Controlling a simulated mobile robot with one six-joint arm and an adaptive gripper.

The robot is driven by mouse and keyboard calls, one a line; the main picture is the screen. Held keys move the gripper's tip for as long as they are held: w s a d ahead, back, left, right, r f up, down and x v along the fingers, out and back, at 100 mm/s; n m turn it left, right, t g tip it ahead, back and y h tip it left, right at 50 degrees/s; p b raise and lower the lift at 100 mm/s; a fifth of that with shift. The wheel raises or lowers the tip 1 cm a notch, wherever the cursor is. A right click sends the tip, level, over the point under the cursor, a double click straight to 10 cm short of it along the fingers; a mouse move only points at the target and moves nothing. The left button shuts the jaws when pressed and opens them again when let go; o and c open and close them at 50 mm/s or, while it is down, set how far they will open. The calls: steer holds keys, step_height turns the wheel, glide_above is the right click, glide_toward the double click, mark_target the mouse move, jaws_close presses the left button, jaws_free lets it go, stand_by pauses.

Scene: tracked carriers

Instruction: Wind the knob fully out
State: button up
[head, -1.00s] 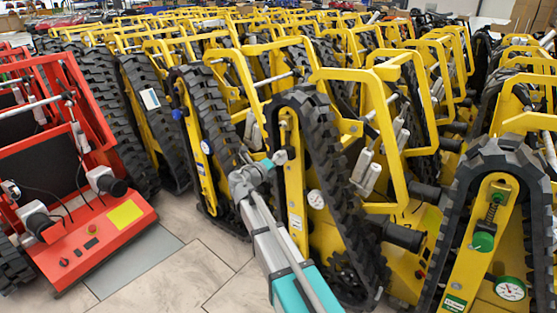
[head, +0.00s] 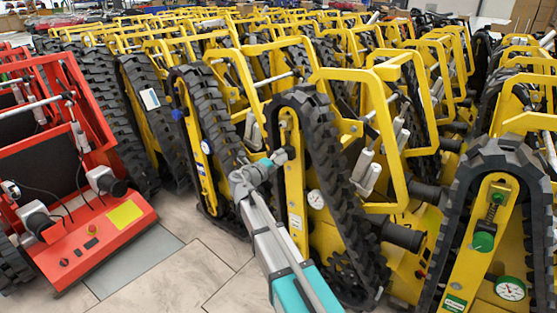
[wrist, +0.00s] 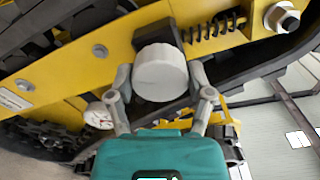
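A pale grey round knob (wrist: 160,72) sits on the yellow side frame of a tracked carrier, beside a dark coil spring (wrist: 215,30). My gripper (wrist: 160,78) reaches it, with one grey finger on each side of the knob. The fingers stand close to its edges. I cannot tell whether they touch it, as the tips are partly behind the knob. In the head view my gripper (head: 283,156) is at the upper part of that carrier's yellow frame (head: 293,185), inside its black track. It hides most of the knob there.
A dial gauge (wrist: 98,114) is close to the left finger; it also shows in the head view (head: 316,199). Other yellow carriers stand tightly around, one with a green knob (head: 483,242). A red machine (head: 90,240) stands left. Tiled floor (head: 190,275) is free in front.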

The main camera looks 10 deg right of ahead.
steer(key=o, duration=0.4)
steer(key=shift+o, duration=0.2)
steer(key=v, duration=1.2)
stand_by(0.4)
